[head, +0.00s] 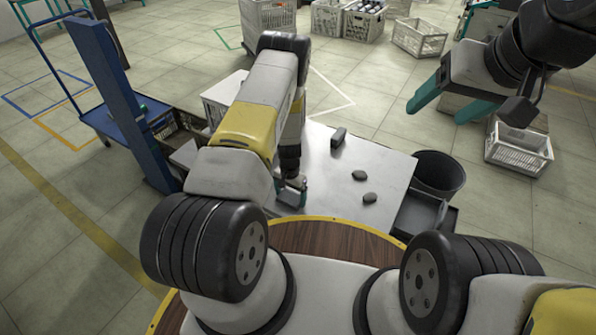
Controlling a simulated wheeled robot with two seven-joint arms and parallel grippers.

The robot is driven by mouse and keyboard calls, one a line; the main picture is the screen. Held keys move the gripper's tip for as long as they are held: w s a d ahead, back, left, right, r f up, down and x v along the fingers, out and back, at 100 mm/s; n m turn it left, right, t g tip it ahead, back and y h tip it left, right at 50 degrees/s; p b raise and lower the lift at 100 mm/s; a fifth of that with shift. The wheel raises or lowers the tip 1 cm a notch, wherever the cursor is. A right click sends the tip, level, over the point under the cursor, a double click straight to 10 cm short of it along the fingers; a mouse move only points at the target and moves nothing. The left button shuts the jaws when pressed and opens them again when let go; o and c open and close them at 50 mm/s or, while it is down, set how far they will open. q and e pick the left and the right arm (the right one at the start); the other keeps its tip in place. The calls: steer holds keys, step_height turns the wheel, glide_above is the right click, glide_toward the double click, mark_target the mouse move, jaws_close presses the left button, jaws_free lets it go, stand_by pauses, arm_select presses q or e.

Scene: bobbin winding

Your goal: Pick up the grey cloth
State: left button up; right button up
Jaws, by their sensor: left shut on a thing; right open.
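The grey cloth (287,199) shows as a small dark grey patch at the near left part of the light worktable (328,211). My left gripper (296,187) points down at it and is shut on it at the table top. My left forearm hides part of the gripper and the cloth's left side. My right gripper (444,108) is open and empty, raised at the upper right, well away from the cloth.
A dark block (338,138) and two dark rounded pieces, one (359,175) behind the other (370,198), lie on the table. A black bin (438,175) stands at its right. A blue post (123,110) rises at the left.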

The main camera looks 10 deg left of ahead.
mark_target(290, 196)
arm_select(q)
steer(key=shift+r, duration=0.45)
step_height(290, 196, up, 3)
steer(key=shift+w+f, duration=0.1)
steer(key=shift+w, duration=0.05)
steer(key=w+a, duration=0.1)
steer(key=w, duration=0.4)
steer(key=w+a, duration=0.1)
steer(key=w, duration=0.4)
steer(key=w+a+r, duration=0.1)
steer(key=w, duration=0.4)
steer(key=shift+w+a+r, duration=0.1)
steer(key=shift+a, duration=0.2)
